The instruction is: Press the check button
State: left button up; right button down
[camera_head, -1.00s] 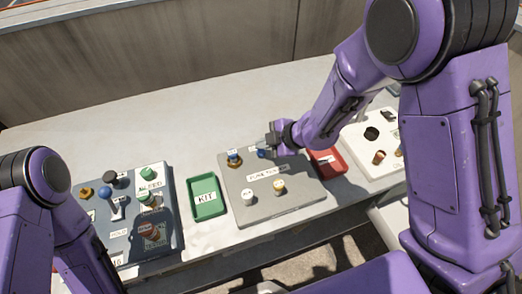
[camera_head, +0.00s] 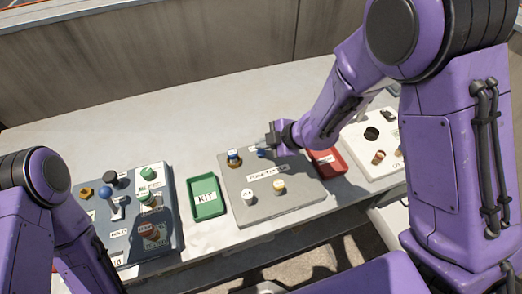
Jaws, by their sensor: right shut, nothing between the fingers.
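A grey panel (camera_head: 240,190) lies on the bench at the middle. Near its back edge is a small blue button (camera_head: 261,153), partly hidden by my right gripper (camera_head: 269,142). The right gripper is shut and empty, with its tips right at this blue button. I cannot tell whether they touch it. A blue and brass knob (camera_head: 234,158) stands to the left of the tips. A white cap (camera_head: 248,198) and a yellowish cap (camera_head: 279,187) stand near the panel's front. No label reading "check" is legible. My left gripper is out of view.
A dark panel (camera_head: 175,228) at left carries a blue-ball lever (camera_head: 115,195), a green button (camera_head: 149,173) and a red button (camera_head: 151,232). A green KIT tray (camera_head: 194,210), a red tray (camera_head: 339,169) and a white panel (camera_head: 358,147) flank the grey one. The bench behind is clear.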

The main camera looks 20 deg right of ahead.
aim_at(264, 153)
jog(key=shift+f, duration=0.1)
jog(key=shift+f, duration=0.35)
jog(key=shift+f+b, duration=0.6)
jog(key=shift+b, duration=0.05)
dwell(0.8)
jog(key=shift+r, duration=0.1)
jog(key=shift+r+p, duration=0.95)
jog(key=shift+p, duration=0.2)
notch_tip(264, 153, up, 5)
jog(key=p, duration=0.5)
